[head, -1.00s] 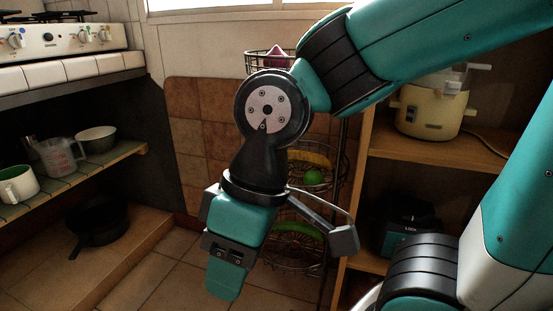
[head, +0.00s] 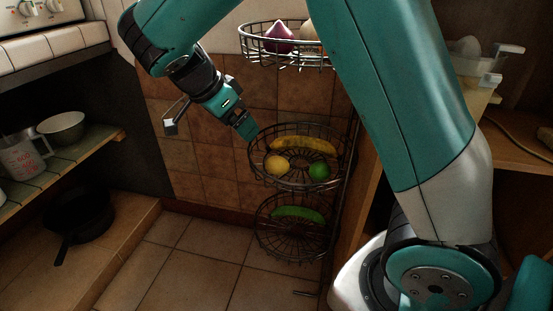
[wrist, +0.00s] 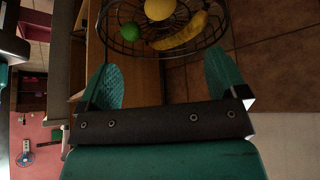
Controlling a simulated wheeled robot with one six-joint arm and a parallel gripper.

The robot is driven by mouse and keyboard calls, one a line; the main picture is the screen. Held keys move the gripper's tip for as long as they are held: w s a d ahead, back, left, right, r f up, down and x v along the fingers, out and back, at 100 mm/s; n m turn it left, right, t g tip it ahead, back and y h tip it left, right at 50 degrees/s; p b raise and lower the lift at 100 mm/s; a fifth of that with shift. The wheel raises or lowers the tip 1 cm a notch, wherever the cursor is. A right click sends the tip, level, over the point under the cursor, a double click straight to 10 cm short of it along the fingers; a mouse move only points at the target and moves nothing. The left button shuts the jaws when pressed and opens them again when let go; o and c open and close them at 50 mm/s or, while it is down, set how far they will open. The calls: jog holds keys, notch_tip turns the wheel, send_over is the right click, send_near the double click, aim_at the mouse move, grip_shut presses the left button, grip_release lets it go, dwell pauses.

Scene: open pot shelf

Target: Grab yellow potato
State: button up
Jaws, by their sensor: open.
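A round yellow item (head: 277,165), possibly a lemon or the yellow potato, lies in the middle wire basket (head: 262,180); the wrist view shows it near the top edge (wrist: 159,9). A pale beige, potato-like item (head: 309,31) sits in the top basket (head: 285,63), partly hidden by my arm. I cannot tell for sure which is the yellow potato. My gripper (head: 210,128) is open and empty, left of and slightly above the middle basket. In the wrist view its spread teal fingers (wrist: 163,75) point toward this basket.
A yellow banana (head: 304,144) and a green lime (head: 319,171) share the middle basket. A purple onion (head: 279,38) is in the top basket, a green item (head: 297,213) in the bottom one. A wooden shelf (head: 520,150) stands right; the floor in front is clear.

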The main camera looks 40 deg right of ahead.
aim_at(274, 160)
jog(key=shift+m, duration=0.6)
jog(key=b+x, duration=0.2)
jog(key=x, duration=0.3)
jog(key=b+x, duration=0.3)
jog(key=x, duration=0.3)
jog(key=b+x, duration=0.3)
jog(key=x, duration=0.3)
jog(key=shift+s+d, duration=0.2)
jog(key=shift+d, duration=0.2)
jog(key=c, duration=1)
